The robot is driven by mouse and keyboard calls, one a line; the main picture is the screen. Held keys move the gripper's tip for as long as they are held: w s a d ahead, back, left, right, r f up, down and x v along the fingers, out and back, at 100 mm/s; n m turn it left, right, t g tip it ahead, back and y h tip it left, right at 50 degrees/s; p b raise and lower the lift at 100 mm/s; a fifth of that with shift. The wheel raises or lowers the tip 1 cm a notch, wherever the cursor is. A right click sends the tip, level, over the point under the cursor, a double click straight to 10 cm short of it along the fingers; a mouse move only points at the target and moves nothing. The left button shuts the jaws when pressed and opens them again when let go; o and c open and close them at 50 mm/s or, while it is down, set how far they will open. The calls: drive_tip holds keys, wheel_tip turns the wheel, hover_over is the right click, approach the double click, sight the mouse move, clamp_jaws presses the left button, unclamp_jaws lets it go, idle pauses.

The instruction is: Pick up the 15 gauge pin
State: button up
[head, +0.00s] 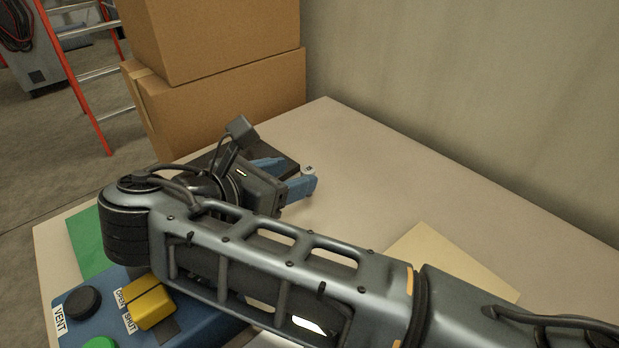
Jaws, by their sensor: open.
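My gripper (299,171) has two blue fingers and reaches over the far part of the table, pointing right. The fingers are apart. A small pale, round-topped piece with a dark mark (309,169) shows right by the fingertips. It may be a gauge pin, but its marking is too small to read. I cannot tell whether it is between the fingers or just behind them. A dark flat block (285,157) lies behind and under the gripper, mostly hidden. No other pin is visible; my arm covers much of the table.
The blue control box (75,325) has a VENT knob and a yellow OPEN/SHUT switch (150,304). A green sheet (86,243) lies at left, a cream sheet (450,262) at right. Cardboard boxes (235,105) stand behind. The table (400,180) is clear at right, toward the wall.

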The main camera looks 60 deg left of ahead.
sight(303, 173)
drive_tip(key=shift+x, duration=2.65)
clamp_jaws()
